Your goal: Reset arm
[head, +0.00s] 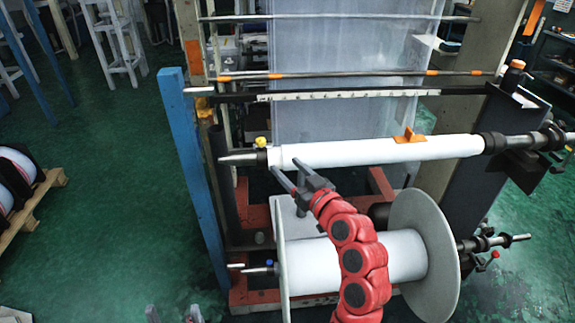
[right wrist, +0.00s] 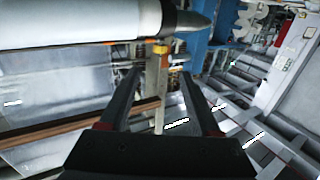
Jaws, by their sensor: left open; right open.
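My right gripper (head: 286,168), on the red arm, is open near the left end of the upper white roll (head: 375,152). In the right wrist view its two dark fingers (right wrist: 160,74) are apart with nothing held between them. The upper roll (right wrist: 80,20) lies beyond the fingertips there; I cannot tell if they touch it. My left gripper (head: 172,313) shows only as two fingertips at the bottom edge of the head view, apart and empty. The rest of the left arm is out of view.
A lower spool with a pale flange (head: 425,240) stands under and beside my right arm. A blue post (head: 190,170) rises left of the frame. An orange piece (head: 408,136) sits on the upper roll. Green floor (head: 110,190) at left is open, with a wooden pallet (head: 30,210) at the edge.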

